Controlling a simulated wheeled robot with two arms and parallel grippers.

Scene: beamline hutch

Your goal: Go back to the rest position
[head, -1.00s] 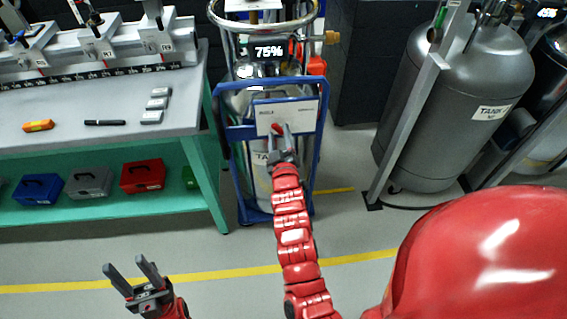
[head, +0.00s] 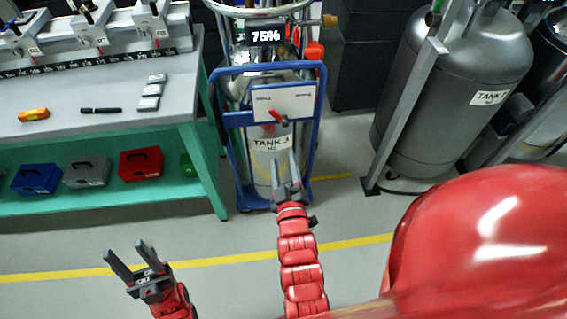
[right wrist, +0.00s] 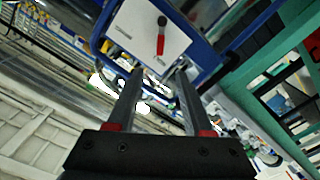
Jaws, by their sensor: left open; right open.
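My left gripper (head: 135,262) is open and empty over the floor at the lower left of the head view. My right gripper (head: 284,172) is open and empty in front of the cart, below its white panel; it also shows in the right wrist view (right wrist: 158,95). The white panel (head: 297,104) carries a red-handled lever (head: 278,117). In the right wrist view the red lever (right wrist: 161,38) is beyond the fingertips, apart from them.
A blue cart frame (head: 317,130) holds a silver tank (head: 262,165) labelled TANK, with a 75% display. A green-framed bench (head: 200,165) with several small items is at left. A large grey tank (head: 450,100) stands at right. Floor between is clear.

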